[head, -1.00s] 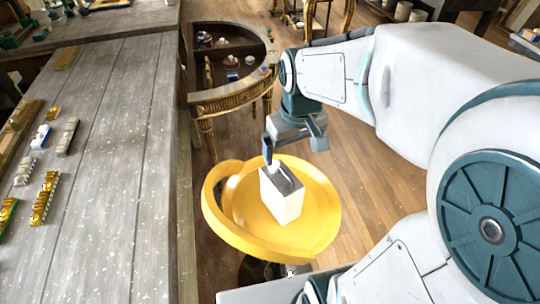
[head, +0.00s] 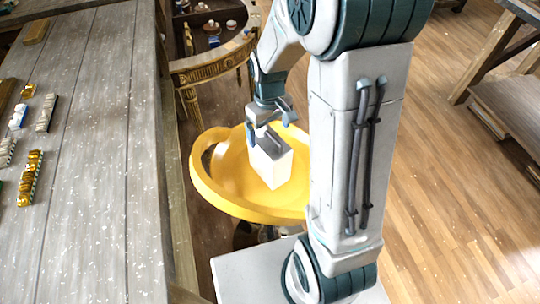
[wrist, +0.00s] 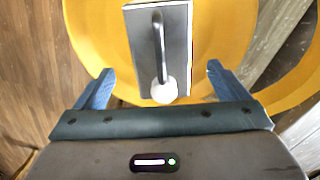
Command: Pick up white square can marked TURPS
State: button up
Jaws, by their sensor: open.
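The white square can (head: 272,166) stands upright on the seat of a yellow stool (head: 213,188). No TURPS lettering is readable. My gripper (head: 268,124) is open just above the can in the head view. In the wrist view my gripper (wrist: 157,80) has one blue finger on each side of the cap end, with a gap to the can on both sides. Contact with the can does not show.
A long grey wooden bench (head: 105,130) runs along the left, with small yellow and white pieces on it. A gilt curved console (head: 208,68) stands behind the stool. The yellow stool's raised rim curves around the can. Wooden floor (head: 450,200) is open at the right.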

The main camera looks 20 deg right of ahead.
aim_at(269, 154)
jog(key=shift+s+f+p, duration=0.1)
jog(key=shift+f+p, duration=0.5)
jog(key=shift+f, duration=2.1)
jog(key=c, duration=1.7)
grip_shut()
jog(key=shift+r, duration=0.15)
